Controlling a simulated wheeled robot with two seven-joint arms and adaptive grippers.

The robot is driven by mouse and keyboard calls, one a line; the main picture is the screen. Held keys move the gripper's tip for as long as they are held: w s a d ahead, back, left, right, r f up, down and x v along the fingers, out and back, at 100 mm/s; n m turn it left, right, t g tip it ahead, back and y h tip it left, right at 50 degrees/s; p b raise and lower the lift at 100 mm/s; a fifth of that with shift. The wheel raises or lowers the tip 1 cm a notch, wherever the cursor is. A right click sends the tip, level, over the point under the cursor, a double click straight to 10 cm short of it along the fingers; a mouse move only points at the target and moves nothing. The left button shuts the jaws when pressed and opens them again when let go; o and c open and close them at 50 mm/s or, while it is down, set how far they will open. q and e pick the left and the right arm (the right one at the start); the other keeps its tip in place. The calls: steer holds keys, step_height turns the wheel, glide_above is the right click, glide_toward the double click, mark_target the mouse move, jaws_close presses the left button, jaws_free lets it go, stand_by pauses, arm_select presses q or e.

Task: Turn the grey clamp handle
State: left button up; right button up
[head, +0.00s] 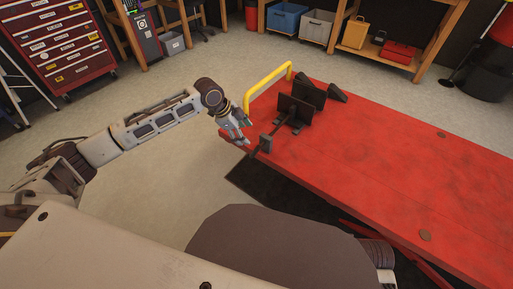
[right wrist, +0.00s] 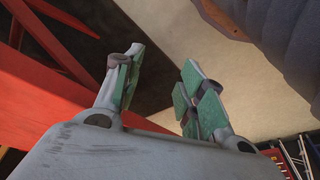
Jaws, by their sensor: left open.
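The wheel clamp (head: 293,108) is a set of dark plates at the left end of the red lift table (head: 375,150). A small grey block (head: 265,143) at the near edge, joined to the clamp by a dark rod, looks like the clamp handle. My left gripper (head: 246,132) is open just left of this handle, by the table's corner. I cannot tell whether it touches anything. My right gripper (right wrist: 162,65) shows in the right wrist view with its green-padded fingers apart and nothing between them. The handle is not visible there.
A yellow rail (head: 268,87) rises at the table's left end, behind my left gripper. A red tool cabinet (head: 62,45) stands at the back left. Bins and a red box (head: 398,52) sit on the far shelving. The floor left of the table is clear.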

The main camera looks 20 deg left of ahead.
mark_target(257, 147)
arm_select(q)
steer(key=b+x, duration=0.3)
steer(key=x, duration=0.8)
steer(key=shift+f+b, duration=0.15)
steer(key=shift+b, duration=0.25)
steer(key=shift+x, duration=0.9)
arm_select(e)
steer(key=shift+w+a+f+t+y, duration=0.2)
steer(key=shift+a+f+t+y, duration=0.15)
steer(key=shift+a+f, duration=0.25)
steer(key=shift+w+a+f+t+y, duration=0.25)
steer(key=shift+a+f+t, duration=0.15)
steer(key=shift+f, duration=0.25)
arm_select(q)
steer(key=c, duration=1)
arm_select(e)
steer(key=shift+s, duration=0.1)
steer(key=shift+r, duration=0.1)
